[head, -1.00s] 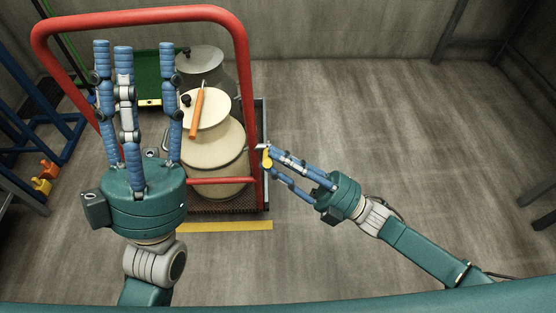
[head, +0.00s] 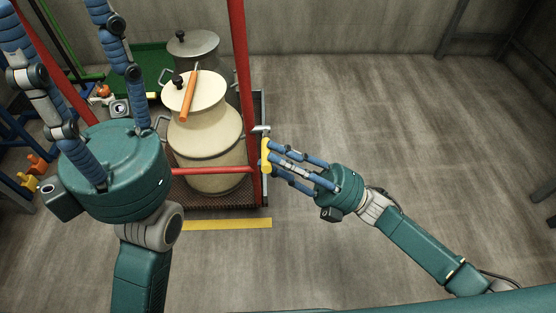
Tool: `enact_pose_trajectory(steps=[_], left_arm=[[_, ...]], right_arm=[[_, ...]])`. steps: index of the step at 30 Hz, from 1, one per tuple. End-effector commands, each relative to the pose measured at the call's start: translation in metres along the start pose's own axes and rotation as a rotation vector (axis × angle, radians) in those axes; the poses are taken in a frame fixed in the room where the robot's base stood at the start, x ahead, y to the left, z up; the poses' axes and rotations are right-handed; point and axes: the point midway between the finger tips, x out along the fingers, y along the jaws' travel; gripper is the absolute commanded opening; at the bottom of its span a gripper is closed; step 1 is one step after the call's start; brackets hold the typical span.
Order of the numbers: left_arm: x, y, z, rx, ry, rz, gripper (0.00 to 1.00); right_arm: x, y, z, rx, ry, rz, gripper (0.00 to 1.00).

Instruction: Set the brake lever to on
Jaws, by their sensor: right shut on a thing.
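The yellow brake lever (head: 266,154) is at the right side of a trolley, beside its red post. It looks roughly upright in this view; I cannot read its setting. My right gripper (head: 274,158) reaches in from the right, its blue fingers shut on the lever and partly covering it. My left gripper (head: 88,45) is nearer to me at the left, fingers spread, open and empty. It hides part of the trolley.
The trolley's red frame (head: 243,60) rises beside a cream can (head: 205,140) with an orange-handled tool (head: 189,97) on its lid. A grey can (head: 196,43) stands behind. A yellow floor strip (head: 230,223) lies in front. Floor to the right is clear.

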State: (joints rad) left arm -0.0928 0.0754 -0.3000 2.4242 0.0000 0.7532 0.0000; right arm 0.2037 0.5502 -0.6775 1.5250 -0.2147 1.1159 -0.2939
Motion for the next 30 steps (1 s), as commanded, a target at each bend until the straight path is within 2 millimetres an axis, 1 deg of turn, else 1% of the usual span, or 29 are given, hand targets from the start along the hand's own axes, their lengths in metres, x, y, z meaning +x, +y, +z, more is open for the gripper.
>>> enact_pose_trajectory(steps=[1, 16, 17, 19, 27, 30], left_arm=[[-0.0004, 0.0004, -0.0006, 0.001, 0.008, 0.003, 0.47], [0.0030, 0.0009, -0.0011, 0.002, 0.017, 0.007, 0.47], [0.0030, 0.0009, -0.0011, 0.002, 0.017, 0.007, 0.47], [0.0029, 0.0010, -0.0011, 0.002, 0.017, 0.007, 0.47], [0.0028, 0.0007, -0.0010, 0.002, 0.016, 0.006, 0.47], [0.0027, 0.0004, -0.0010, 0.002, 0.015, 0.005, 0.47]], right_arm=[[-0.0021, -0.0031, 0.0004, -0.005, 0.005, -0.001, 0.00], [-0.0027, -0.0041, -0.0002, -0.021, 0.013, -0.006, 0.00], [-0.0027, -0.0042, -0.0002, -0.021, 0.013, -0.006, 0.29], [-0.0027, -0.0043, -0.0002, -0.020, 0.013, -0.006, 0.43], [-0.0020, -0.0029, 0.0001, -0.019, 0.013, -0.003, 0.43], [-0.0062, -0.0028, 0.0006, -0.019, 0.011, -0.003, 0.43]])
